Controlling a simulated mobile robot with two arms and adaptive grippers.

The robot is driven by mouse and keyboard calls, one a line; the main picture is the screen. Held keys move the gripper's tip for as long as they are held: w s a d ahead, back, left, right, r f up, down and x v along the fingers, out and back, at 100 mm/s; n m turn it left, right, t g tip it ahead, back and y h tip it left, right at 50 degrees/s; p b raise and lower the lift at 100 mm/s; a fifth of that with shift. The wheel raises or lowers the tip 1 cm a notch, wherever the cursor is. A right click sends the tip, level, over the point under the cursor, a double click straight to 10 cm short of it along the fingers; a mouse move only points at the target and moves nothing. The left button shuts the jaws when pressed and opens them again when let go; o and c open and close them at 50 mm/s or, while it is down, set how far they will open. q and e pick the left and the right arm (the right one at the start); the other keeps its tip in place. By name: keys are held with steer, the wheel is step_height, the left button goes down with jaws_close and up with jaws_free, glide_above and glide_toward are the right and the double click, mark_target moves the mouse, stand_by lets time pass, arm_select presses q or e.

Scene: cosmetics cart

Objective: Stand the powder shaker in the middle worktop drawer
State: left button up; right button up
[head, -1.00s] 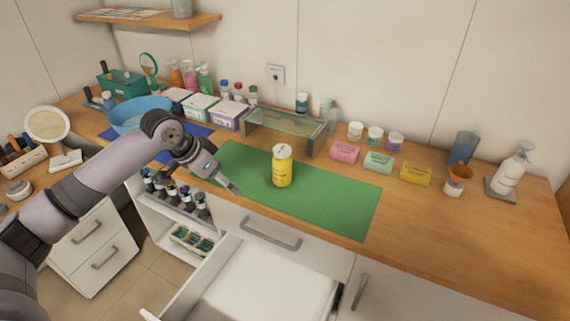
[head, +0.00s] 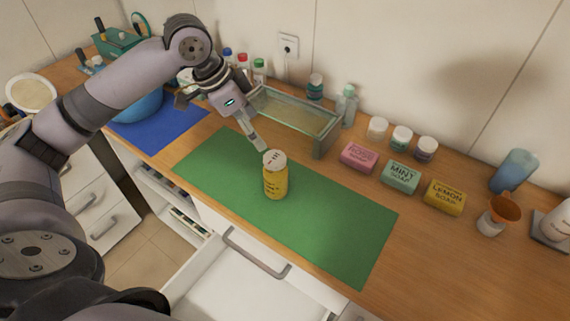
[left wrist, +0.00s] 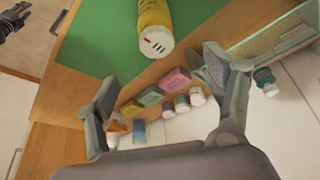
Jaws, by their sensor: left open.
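The yellow powder shaker (head: 275,181) with a white slotted lid stands upright on the green mat. It also shows in the left wrist view (left wrist: 153,18), lid toward the camera. My left gripper (head: 259,138) is open and empty, just behind and left of the shaker's lid. Its spread fingers (left wrist: 160,80) frame the space near the lid in the wrist view, with the shaker not between them.
A glass-topped riser (head: 295,112) stands behind the shaker. Pink, mint and yellow soap boxes (head: 400,177) and small jars (head: 401,138) line the back right. A blue mat (head: 165,125) with a blue bowl (head: 140,105) lies left. The mat's right part is clear.

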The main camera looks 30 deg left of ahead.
mark_target(272, 159)
arm_select(q)
steer(key=f, duration=0.1)
steer(key=d+f+p, duration=0.1)
steer(key=f, duration=0.1)
steer(key=d+f, duration=0.1)
steer(key=f, duration=0.1)
steer(key=shift+w+f, duration=0.1)
steer(key=shift+f, duration=0.15)
steer(key=x, duration=0.2)
steer(key=p+x, duration=0.1)
steer(key=shift+w+f, duration=0.3)
steer(key=shift+w, duration=0.1)
steer(key=shift+x, duration=0.75)
steer(key=shift+f+p, duration=0.15)
steer(key=shift+p, duration=0.15)
steer(key=shift+w+d+f+p, duration=0.15)
steer(key=shift+f+p, duration=0.15)
steer(key=p+x, duration=0.1)
steer(key=x, duration=0.2)
steer(key=shift+w+d+f, duration=0.1)
steer(key=shift+w+f, duration=0.3)
steer(key=shift+f, duration=0.25)
arm_select(e)
steer(key=s+r, duration=0.4)
steer(key=shift+s+r, duration=0.25)
steer(key=shift+s, duration=0.1)
